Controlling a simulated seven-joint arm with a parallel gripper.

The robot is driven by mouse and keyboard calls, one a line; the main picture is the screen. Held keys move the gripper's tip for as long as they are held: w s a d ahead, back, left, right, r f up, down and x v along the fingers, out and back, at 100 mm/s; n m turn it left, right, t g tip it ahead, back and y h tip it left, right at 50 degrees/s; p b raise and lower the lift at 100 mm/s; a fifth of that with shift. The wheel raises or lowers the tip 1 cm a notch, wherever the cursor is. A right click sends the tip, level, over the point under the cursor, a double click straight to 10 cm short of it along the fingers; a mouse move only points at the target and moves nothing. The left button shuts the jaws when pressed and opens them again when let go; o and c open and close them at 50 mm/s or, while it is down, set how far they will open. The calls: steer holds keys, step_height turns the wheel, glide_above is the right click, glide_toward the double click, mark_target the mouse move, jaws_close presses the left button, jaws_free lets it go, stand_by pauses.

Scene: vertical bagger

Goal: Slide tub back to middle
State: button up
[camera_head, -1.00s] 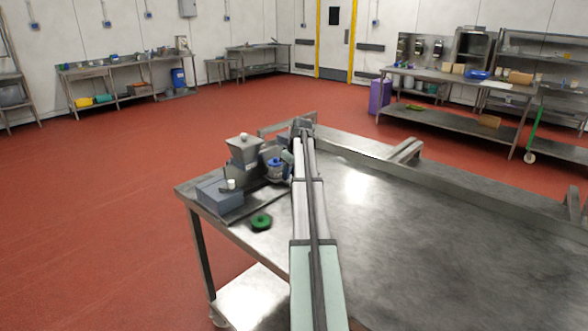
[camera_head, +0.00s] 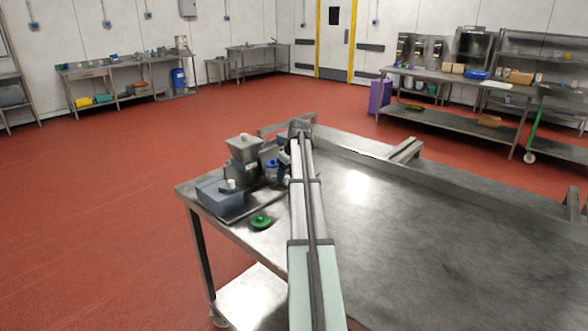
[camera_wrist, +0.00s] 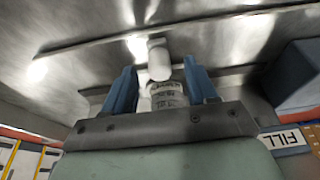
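In the wrist view a small white tub (camera_wrist: 167,95) with dark handwriting stands between the two blue fingers of my gripper (camera_wrist: 158,82). The fingers are apart, and a gap shows between the tub and the left finger; contact on the right cannot be told. A rounded white piece (camera_wrist: 159,60) shows just beyond the tub. In the head view my gripper (camera_head: 271,168) is low at the far left end of the steel table, beside the grey hopper machine (camera_head: 242,160). The tub cannot be made out there.
A blue-grey box (camera_head: 218,195) with a white knob stands left of the hopper. A green round object (camera_head: 260,222) lies near the front edge of the steel table (camera_head: 420,230). The table's right side is clear.

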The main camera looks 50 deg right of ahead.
stand_by(0.3)
steer(key=shift+v, duration=2.5)
steer(key=shift+r, duration=0.1)
steer(key=v, duration=1.3)
steer(key=shift+s+r, duration=0.1)
steer(key=shift+r, duration=0.2)
